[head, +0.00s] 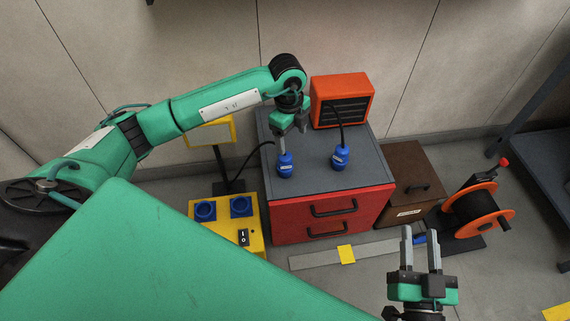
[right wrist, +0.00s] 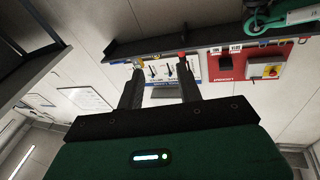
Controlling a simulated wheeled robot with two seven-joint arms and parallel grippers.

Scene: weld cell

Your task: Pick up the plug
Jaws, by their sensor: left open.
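Two blue plugs stand on the grey top of a red drawer cabinet in the head view. The left plug (head: 285,165) has a black cable running off to the left; the right plug (head: 340,158) has a black cable running up to the orange unit. My left gripper (head: 290,134) points down just above the left plug, open. I cannot tell whether its fingertips touch that plug.
The red cabinet (head: 300,220) has an orange louvred unit (head: 342,88) at its back. A yellow box (head: 225,227) with blue sockets and a switch stands left of it. A brown box (head: 408,175) and an orange cable reel (head: 474,213) stand to the right.

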